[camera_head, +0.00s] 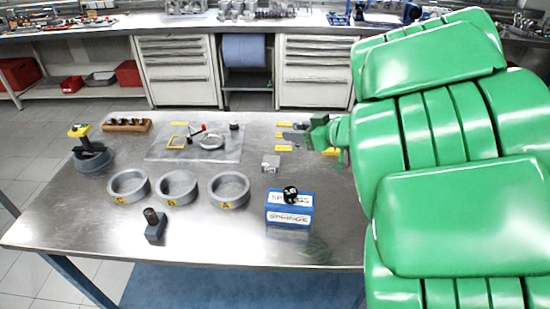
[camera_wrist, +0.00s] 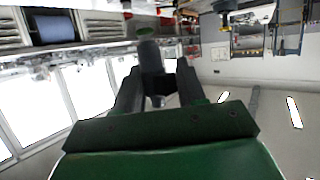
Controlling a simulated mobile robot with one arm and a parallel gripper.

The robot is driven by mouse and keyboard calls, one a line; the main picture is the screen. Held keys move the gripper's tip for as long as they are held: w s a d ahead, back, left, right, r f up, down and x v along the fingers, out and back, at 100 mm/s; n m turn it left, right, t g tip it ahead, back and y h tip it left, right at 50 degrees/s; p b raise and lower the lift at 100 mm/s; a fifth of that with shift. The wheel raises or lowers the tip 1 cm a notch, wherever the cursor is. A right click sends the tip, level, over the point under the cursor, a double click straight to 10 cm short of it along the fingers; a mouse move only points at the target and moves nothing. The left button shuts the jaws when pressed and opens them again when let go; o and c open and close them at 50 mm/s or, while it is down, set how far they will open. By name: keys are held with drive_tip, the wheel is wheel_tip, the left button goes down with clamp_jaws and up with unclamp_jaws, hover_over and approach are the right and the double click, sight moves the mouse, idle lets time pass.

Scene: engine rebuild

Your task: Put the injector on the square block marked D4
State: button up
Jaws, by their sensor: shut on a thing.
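My gripper (camera_head: 304,137) reaches in from the right over the back right of the steel table, with its fingers pointing left. In the wrist view my gripper (camera_wrist: 157,85) is shut on a dark part with a rounded grey end (camera_wrist: 149,54), which seems to be the injector. The part sits between the two dark fingers. In the head view the held part is too small to make out clearly. Yellow labels (camera_head: 283,149) show beside and below the gripper. No D4 mark is legible, so I cannot tell which block carries it.
A small light grey block (camera_head: 271,162) stands below the gripper. A blue box (camera_head: 289,209) with a black round part on top is nearer. Three grey rings (camera_head: 178,187) stand to the left. A dark block with a cylinder (camera_head: 155,226) is at the front.

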drive_tip(key=s+a+n+g+y, duration=0.1)
drive_tip(key=s+a+n+g, duration=0.1)
drive_tip(key=s+a+g, duration=0.15)
hover_over(269, 161)
drive_tip(key=shift+t, duration=0.45)
drive_tip(key=shift+w+f, duration=0.15)
drive_tip(key=shift+f, duration=6)
drive_tip(key=shift+f, duration=0.15)
drive_tip(key=o, duration=1.1)
drive_tip(key=shift+c, duration=0.2)
